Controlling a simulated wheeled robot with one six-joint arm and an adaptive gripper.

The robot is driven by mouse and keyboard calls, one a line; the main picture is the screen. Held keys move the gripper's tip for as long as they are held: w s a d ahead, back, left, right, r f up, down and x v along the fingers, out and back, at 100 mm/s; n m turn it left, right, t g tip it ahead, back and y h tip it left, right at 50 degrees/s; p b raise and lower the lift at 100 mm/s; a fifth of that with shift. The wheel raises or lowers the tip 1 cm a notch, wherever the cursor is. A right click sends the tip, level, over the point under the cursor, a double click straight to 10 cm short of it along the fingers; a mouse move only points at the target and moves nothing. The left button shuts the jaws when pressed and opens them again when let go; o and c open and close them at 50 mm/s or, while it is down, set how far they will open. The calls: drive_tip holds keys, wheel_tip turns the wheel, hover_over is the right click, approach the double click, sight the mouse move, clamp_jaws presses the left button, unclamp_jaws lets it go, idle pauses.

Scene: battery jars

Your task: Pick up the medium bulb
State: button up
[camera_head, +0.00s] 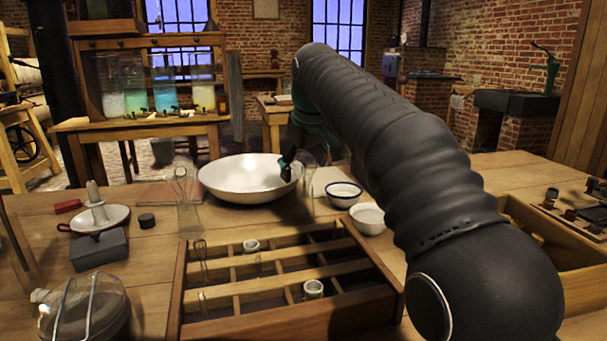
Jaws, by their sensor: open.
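I cannot tell for sure which thing is the medium bulb. Clear glass pieces stand on the table: a narrow-necked one (185,205) left of the white basin (225,180), and a faint one (308,180) at the basin's right rim. A large glass vessel with metal bands (85,312) lies at the front left. Thin clear glass pieces (200,262) stand in the left of the divided wooden tray (180,290). My gripper (287,168) is over the basin's right side, dark-fingered, open, apparently empty. My arm hides part of the table behind it.
Two white bowls, one blue-rimmed (343,192) and one plain (368,217), stand right of the basin. The tray holds two white cylinders (313,289). A candle in a dish (97,212) stands at left. Bare table (150,255) lies left of the tray.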

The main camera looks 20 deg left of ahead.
drive_tip(key=c, duration=1.1)
drive_tip(key=shift+o, duration=0.2)
drive_tip(key=shift+r, duration=0.15)
